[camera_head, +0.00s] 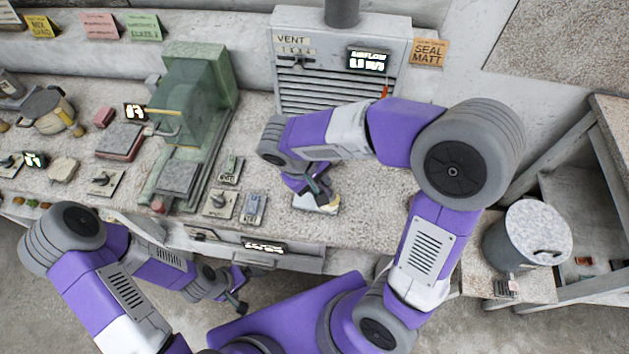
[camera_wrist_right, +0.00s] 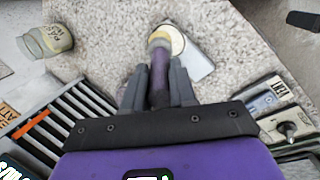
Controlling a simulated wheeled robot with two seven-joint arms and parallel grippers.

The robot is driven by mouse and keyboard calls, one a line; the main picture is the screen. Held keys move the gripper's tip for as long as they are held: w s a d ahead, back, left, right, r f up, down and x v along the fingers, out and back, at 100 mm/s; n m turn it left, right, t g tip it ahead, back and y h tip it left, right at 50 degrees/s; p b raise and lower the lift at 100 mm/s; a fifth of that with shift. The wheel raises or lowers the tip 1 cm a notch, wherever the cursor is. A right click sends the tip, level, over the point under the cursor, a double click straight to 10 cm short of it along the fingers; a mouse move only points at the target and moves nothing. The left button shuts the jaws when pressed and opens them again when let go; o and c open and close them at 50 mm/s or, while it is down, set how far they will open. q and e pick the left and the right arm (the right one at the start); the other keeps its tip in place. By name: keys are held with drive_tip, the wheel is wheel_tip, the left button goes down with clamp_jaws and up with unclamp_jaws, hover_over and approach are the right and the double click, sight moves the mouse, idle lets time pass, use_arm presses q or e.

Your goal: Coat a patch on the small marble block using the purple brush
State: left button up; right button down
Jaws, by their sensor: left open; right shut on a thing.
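My right gripper (camera_wrist_right: 158,88) is shut on the purple brush (camera_wrist_right: 160,74), whose handle lies between its fingers. The brush's pale yellowish tip (camera_wrist_right: 160,40) points away from the gripper, over a round cream area beside it. The small pale marble block (camera_wrist_right: 200,64) lies on the bench under and right of the tip; contact cannot be told. In the head view my right gripper (camera_head: 319,188) is low over the block (camera_head: 302,202), partly hiding it. My left gripper (camera_head: 238,300) is open and empty in front of the bench, below its edge.
The vent unit (camera_head: 342,65) is behind my right arm. A green-framed press (camera_head: 190,105) and small switch plates (camera_head: 254,208) are to the left. A grey drum (camera_head: 527,246) stands at right.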

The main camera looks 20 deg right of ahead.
drive_tip(key=shift+s+d, duration=0.35)
drive_tip(key=shift+d, duration=0.2)
drive_tip(key=shift+w+a, duration=0.4)
drive_tip(key=shift+a, duration=0.2)
drive_tip(key=shift+w+a, duration=0.35)
drive_tip(key=shift+a, duration=0.2)
drive_tip(key=shift+d+r, duration=0.1)
